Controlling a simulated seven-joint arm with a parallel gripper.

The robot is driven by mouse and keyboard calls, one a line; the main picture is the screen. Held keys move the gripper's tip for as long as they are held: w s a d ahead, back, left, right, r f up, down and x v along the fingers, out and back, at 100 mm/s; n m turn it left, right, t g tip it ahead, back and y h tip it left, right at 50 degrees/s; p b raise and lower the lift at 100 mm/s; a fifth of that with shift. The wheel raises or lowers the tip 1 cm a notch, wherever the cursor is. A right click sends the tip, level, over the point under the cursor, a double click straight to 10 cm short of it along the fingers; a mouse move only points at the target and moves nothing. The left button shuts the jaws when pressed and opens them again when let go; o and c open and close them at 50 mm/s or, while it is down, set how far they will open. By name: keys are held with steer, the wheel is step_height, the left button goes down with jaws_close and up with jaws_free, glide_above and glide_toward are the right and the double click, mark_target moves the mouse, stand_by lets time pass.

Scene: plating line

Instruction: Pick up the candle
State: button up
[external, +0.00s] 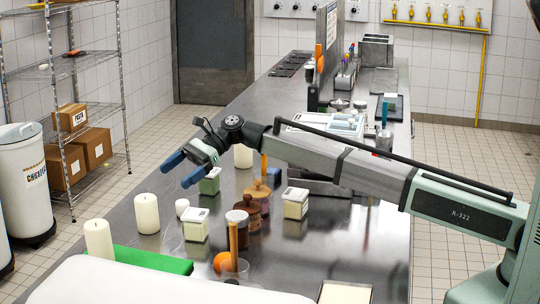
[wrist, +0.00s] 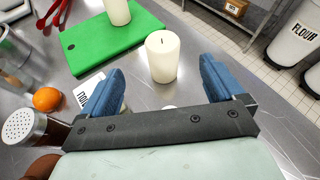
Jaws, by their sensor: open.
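A white pillar candle (external: 147,213) stands upright on the steel counter. It also shows in the wrist view (wrist: 161,57), ahead of my gripper and lined up with the gap between its fingers. A second candle (external: 98,239) stands on the green board (external: 150,260) at the counter's left edge. A third candle (external: 243,157) stands farther back, right of my gripper. My gripper (external: 182,170) has blue fingers, spread open and empty, raised above the counter. It is up and to the right of the first candle in the external view, touching nothing.
A small white round item (external: 182,206) and a labelled square container (external: 195,226) stand near the first candle. Brown jars (external: 247,212), an orange (external: 222,262) and another square container (external: 296,203) lie rightward. Bare steel surrounds the candle's left and back sides.

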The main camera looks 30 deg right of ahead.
mark_target(147, 197)
steer(key=shift+m, duration=0.6)
steer(key=shift+a, duration=0.15)
steer(key=x, duration=0.8)
steer(key=shift+w+x, duration=0.15)
steer(key=shift+x, duration=1.25)
steer(key=shift+w+x, duration=0.1)
steer(key=shift+x, duration=1.25)
steer(key=shift+f, duration=0.2)
steer(key=shift+c, duration=0.4)
steer(key=c, duration=1)
steer(key=shift+c, duration=0.7)
steer(key=shift+r, duration=0.15)
